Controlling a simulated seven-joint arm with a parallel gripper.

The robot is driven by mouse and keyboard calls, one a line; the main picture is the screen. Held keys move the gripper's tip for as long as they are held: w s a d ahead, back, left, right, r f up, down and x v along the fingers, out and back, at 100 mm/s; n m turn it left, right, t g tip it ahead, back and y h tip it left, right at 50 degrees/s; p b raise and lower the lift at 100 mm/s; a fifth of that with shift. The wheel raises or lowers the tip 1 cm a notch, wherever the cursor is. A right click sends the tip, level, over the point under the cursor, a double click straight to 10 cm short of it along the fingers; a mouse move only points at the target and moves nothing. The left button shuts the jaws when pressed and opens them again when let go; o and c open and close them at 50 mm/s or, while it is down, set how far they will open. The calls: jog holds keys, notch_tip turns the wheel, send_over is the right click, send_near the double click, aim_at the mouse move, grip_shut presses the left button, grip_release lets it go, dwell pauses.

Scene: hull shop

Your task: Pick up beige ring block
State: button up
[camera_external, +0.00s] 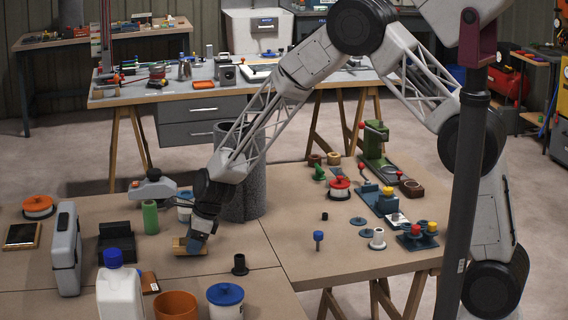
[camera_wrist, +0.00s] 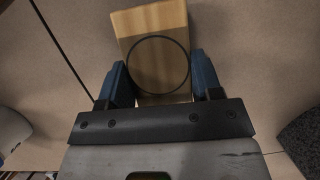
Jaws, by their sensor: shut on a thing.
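The beige ring block (camera_wrist: 155,45) is a light wooden block with a dark ring on its top face. In the wrist view it sits between the two blue fingers of my gripper (camera_wrist: 159,66), which are shut on its sides. In the external view the block (camera_external: 183,247) shows at the near table's middle, partly hidden by my gripper (camera_external: 195,244), which points down at it. I cannot tell whether the block touches the table top.
A green cylinder (camera_external: 150,217) and a black holder (camera_external: 117,243) stand left of the block. A small black part (camera_external: 240,265) is at its right, and a grey textured cylinder (camera_external: 248,195) behind. A blue-lidded tub (camera_external: 226,303) and orange bowl (camera_external: 176,306) stand in front.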

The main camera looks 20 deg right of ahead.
notch_tip(320, 180, up, 9)
jog(key=shift+f, duration=0.2)
